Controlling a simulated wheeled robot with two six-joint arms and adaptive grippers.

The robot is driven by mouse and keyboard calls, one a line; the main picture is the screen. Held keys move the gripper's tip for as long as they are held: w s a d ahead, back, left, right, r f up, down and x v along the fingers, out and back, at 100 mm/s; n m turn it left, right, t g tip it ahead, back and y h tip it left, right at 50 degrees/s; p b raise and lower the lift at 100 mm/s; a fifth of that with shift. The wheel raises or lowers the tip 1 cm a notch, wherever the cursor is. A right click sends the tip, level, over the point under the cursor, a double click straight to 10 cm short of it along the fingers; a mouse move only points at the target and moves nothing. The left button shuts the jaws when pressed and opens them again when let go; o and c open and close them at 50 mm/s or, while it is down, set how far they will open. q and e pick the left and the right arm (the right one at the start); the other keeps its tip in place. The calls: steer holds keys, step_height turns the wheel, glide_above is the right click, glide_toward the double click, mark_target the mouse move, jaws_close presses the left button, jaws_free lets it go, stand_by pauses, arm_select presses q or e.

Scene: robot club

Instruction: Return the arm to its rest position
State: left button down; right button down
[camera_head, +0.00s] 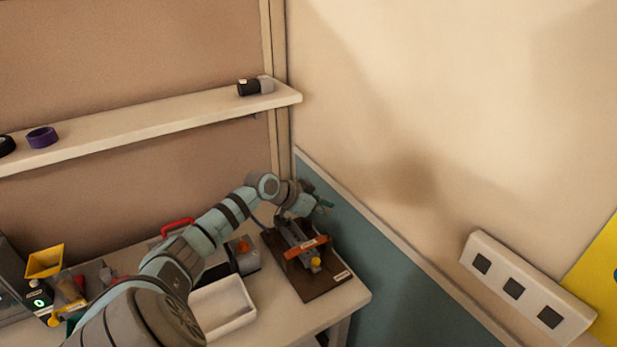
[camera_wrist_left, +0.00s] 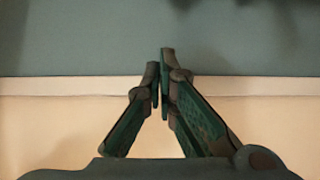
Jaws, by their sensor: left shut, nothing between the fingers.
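My left arm comes in from the lower left in the head view and stretches over the workbench to its right end. My left gripper (camera_head: 326,204) is at the arm's far end, near the wall and above the far end of a dark board with a device on it. In the left wrist view the left gripper (camera_wrist_left: 160,75) shows its green fingers with the tips together and nothing between them. The wall's blue-green panel and pale rail lie beyond the fingers. My right gripper is not in view.
The dark board (camera_head: 325,281) carries an orange-labelled device. A white tray (camera_head: 246,322) sits beside my arm. A yellow bin (camera_head: 45,261) and a red handle (camera_head: 177,226) are further left. A shelf (camera_head: 160,122) runs above. A socket strip (camera_head: 527,290) is on the right wall.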

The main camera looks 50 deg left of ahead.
arm_select(q)
steer(key=p+v, duration=0.1)
steer(key=v, duration=0.8)
steer(key=shift+w, duration=0.2)
